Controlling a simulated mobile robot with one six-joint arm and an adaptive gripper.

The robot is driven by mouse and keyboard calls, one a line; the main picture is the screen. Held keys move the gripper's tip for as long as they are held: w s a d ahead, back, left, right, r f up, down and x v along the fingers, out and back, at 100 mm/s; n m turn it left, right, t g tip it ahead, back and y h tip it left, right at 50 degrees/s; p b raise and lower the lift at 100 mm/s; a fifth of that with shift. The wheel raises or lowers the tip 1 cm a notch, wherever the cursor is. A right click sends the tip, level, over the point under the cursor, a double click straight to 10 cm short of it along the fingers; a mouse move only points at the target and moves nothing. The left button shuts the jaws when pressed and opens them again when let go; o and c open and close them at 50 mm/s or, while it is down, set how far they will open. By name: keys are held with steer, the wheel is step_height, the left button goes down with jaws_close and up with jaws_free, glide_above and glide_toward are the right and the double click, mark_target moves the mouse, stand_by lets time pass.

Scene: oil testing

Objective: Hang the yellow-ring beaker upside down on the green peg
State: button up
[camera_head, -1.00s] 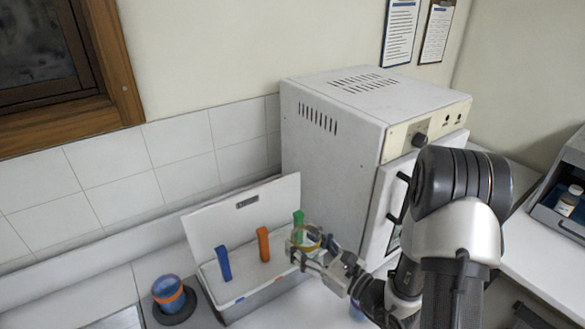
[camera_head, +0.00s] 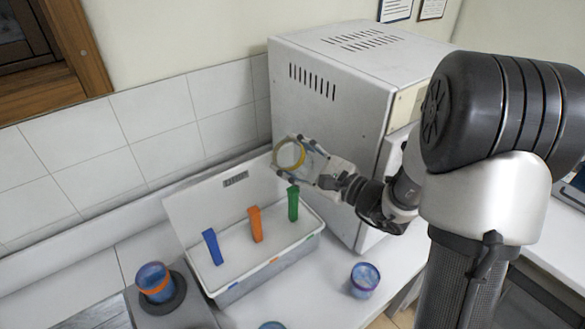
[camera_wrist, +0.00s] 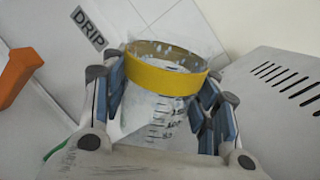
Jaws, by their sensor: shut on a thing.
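The yellow-ring beaker (camera_head: 289,154) is clear glass with a yellow band. My gripper (camera_wrist: 160,105) is shut around its sides, one finger on each side; it also shows in the head view (camera_head: 300,157). The beaker is tipped, its ring showing as a near circle in the head view; I cannot tell which end faces the camera. The green peg (camera_head: 293,204) stands in the white drip box (camera_head: 228,296), at the right of its row. In the head view the beaker appears just above the peg, apart from it. A green sliver at the wrist view's lower left may be the peg.
An orange peg (camera_head: 255,224) and a blue peg (camera_head: 212,246) stand left of the green one. A white oven (camera_head: 330,120) is close behind and right. A blue-orange beaker (camera_head: 155,282) stands at the left; a purple-rimmed beaker (camera_head: 364,279) stands at the front right.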

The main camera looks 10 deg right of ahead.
mark_target(296, 204)
steer(key=n+b, duration=0.1)
steer(key=n, duration=0.1)
steer(key=n+b, duration=0.3)
steer(key=n, duration=0.2)
steer(key=shift+f+b, duration=0.3)
steer(key=n+b, duration=0.3)
steer(key=n, duration=0.7)
steer(key=shift+b, duration=0.35)
steer(key=n, duration=0.5)
steer(key=n+b, duration=0.1)
steer(key=b, duration=0.3)
steer(key=shift+f+n, duration=0.25)
steer(key=shift+n, duration=0.15)
steer(key=n, duration=0.4)
steer(key=shift+w+d+r+n, duration=0.15)
steer(key=shift+r+n, duration=0.1)
steer(key=shift+n, duration=0.15)
step_height(296, 204, down, 14)
steer(key=shift+r, duration=0.2)
steer(key=shift+f, duration=0.45)
steer(key=o, duration=1.3)
